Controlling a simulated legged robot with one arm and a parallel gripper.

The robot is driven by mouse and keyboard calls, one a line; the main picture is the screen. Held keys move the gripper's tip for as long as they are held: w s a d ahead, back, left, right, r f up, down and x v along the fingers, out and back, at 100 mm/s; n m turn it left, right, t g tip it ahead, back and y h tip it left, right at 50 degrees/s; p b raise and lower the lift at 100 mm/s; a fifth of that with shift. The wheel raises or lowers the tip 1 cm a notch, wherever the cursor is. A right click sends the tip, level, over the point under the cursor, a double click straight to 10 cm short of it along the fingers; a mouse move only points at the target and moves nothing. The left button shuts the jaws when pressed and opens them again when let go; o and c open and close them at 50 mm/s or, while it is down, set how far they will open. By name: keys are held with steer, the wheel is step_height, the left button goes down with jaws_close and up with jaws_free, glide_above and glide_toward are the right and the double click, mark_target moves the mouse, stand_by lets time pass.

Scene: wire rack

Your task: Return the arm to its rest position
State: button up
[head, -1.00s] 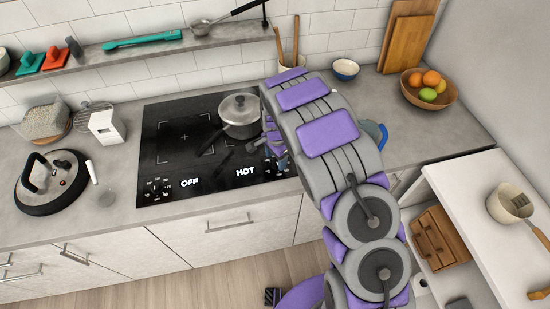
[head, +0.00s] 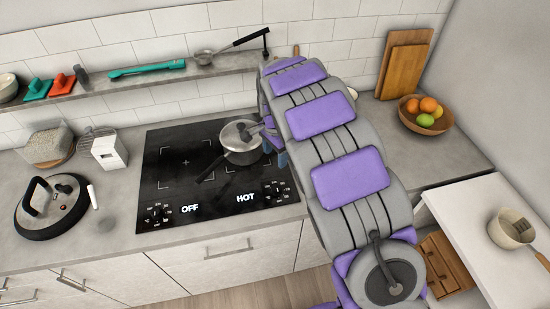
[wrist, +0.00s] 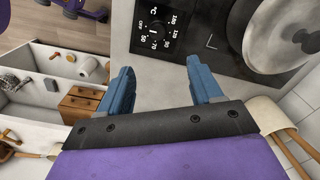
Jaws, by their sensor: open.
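My gripper (wrist: 162,90) shows in the wrist view with its two blue fingers spread apart and nothing between them. It is over the counter beside the right edge of the black stove (head: 165,190). In the head view my purple and grey arm reaches over the counter to the right of the stove and hides most of the gripper. A lidded steel pot (head: 240,140) stands on the back right of the stove, close to the gripper. The pot also shows at the upper right of the wrist view (wrist: 265,40).
A fruit bowl (head: 426,118) and cutting boards (head: 403,65) stand at the back right. A white side shelf (head: 475,215) with a pan (head: 510,232) is at the right. A wall shelf (head: 130,80) runs above the stove.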

stand_by(0.5)
steer(key=s+d+r+n+b, duration=0.1)
steer(key=s+d+r+n, duration=0.1)
steer(key=s+d+r, duration=0.35)
steer(key=s+d+r+n+b, duration=0.1)
steer(key=s+d+r+b, duration=0.15)
steer(key=s+d, duration=0.55)
steer(key=s+d+f+n+g+b, duration=0.1)
steer(key=s+n, duration=0.5)
steer(key=s, duration=2)
steer(key=shift+s+d+f+n+g+b, duration=0.25)
steer(key=shift+d+n+g+b, duration=0.25)
steer(key=shift+d, duration=0.65)
